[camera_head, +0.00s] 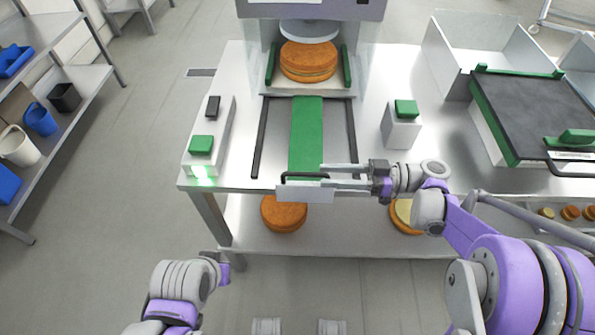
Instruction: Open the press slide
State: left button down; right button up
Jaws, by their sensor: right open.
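The press (310,8) stands at the back middle of the table. A filled round (309,62) sits on the slide's tray (310,88) under the pale press head (309,30), between two green side guides. A green strip (307,135) runs forward from the tray between dark rails to a dark handle (292,177) at the table's front edge. My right gripper (322,180) is open at this handle, its fingers reaching in from the right; contact is unclear. My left gripper (222,270) is low at the left, away from the table, with its fingers hidden.
Boxes with green buttons (201,145) (406,108) flank the rails; a green light glows at the left one. A dark-topped green-edged unit (530,105) and a grey bin (480,50) stand right. More rounds (284,214) lie on the lower shelf.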

aim_at(289, 174)
jog(key=a, duration=0.8)
jog(key=shift+w, duration=0.1)
jog(key=shift+c, duration=0.3)
grip_shut()
dwell(0.9)
